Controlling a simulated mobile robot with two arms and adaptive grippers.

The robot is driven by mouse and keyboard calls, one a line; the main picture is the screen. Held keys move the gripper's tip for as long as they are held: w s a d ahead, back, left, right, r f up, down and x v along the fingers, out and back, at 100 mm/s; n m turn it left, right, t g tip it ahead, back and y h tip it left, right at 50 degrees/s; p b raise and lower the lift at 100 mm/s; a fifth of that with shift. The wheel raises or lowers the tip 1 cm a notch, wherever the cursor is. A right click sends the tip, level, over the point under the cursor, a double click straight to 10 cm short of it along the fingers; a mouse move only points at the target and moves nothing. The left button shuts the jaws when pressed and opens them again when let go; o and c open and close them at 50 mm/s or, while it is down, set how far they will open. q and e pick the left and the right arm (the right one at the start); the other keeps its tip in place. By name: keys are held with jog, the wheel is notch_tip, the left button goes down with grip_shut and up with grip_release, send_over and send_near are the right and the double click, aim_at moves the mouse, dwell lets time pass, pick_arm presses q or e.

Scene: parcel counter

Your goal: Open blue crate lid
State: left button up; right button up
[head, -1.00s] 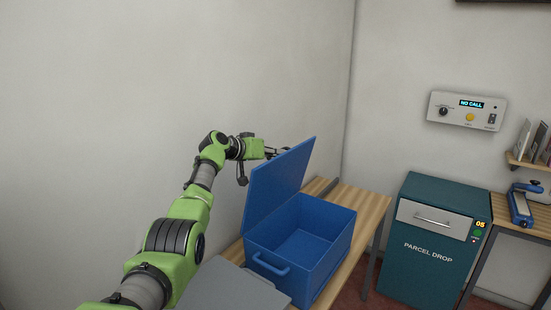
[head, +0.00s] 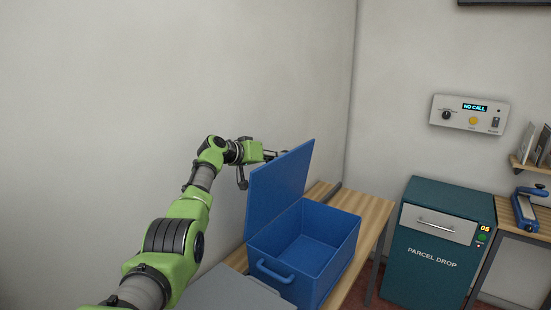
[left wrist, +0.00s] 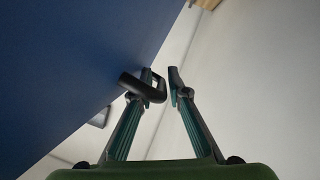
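The blue crate (head: 283,275) stands open on the wooden table, its empty inside showing. Its blue lid (head: 279,182) is raised steeply on the left side of the crate, and fills the upper left of the left wrist view (left wrist: 70,65). My left gripper (head: 277,154) is at the lid's upper edge, partly hidden behind it. In the left wrist view its fingers (left wrist: 160,78) stand apart. A dark loop like a handle (left wrist: 128,86) shows by the left finger; I cannot tell whether it touches. My right gripper is in neither view.
A grey flat panel (head: 232,289) lies at the crate's near left. The wooden table (head: 366,205) has bare room beyond the crate. A teal parcel drop cabinet (head: 432,270) stands to the right. A wall rises close behind my left arm.

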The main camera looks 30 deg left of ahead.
pick_arm(q)
jog(key=shift+s, duration=0.1)
jog(key=shift+s+a+r, duration=0.3)
jog(key=shift+s+a, duration=0.05)
jog(key=shift+s, duration=0.25)
jog(key=v, duration=1)
jog(key=shift+s, duration=0.25)
jog(key=shift+r, duration=0.1)
